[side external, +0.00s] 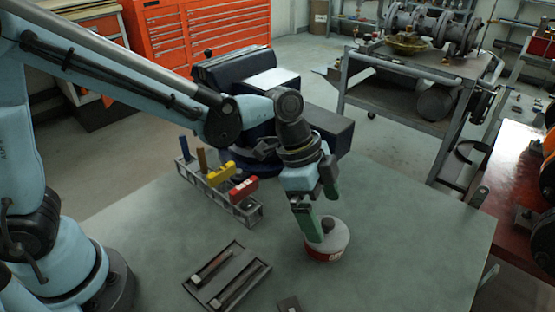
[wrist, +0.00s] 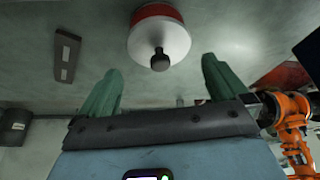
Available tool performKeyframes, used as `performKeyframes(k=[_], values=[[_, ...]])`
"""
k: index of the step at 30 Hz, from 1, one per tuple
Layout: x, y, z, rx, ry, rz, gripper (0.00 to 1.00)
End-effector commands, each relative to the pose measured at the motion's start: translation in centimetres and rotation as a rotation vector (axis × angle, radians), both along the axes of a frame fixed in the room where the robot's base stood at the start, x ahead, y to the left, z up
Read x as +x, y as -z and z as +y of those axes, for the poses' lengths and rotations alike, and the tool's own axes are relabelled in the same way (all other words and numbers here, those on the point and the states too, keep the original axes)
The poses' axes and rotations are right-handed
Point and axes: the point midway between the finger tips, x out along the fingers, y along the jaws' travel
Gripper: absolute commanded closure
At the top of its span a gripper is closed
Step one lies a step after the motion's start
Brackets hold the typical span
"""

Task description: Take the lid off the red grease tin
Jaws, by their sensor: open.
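The red grease tin (side external: 325,256) stands on the green-grey table, with a pale lid (side external: 337,240) on top and a dark knob (side external: 328,224) on the lid. In the wrist view the tin's red band (wrist: 156,12), the white lid (wrist: 174,40) and the dark knob (wrist: 160,60) show at top centre. My gripper (side external: 314,225) points down at the tin, its green fingers close to the knob in the side view. In the wrist view my gripper (wrist: 158,78) is open, with the knob between and just beyond the two fingertips. Nothing is held.
A rack (side external: 218,193) with blue, orange, yellow and red handled items stands left of the tin. A dark tray (side external: 228,275) with slim tools lies at the front. A dark blue vise-like machine (side external: 235,75) stands behind. The table's right side is clear.

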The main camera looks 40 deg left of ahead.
Motion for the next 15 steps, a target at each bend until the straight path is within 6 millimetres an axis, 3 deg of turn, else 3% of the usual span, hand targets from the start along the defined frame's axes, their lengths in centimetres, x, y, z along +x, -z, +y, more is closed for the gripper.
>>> performKeyframes(k=[7,15], values=[[0.5,2.7,-1.3,0.000,0.001,0.000,0.00],[0.5,3.5,-1.6,0.000,0.000,0.000,0.00]])
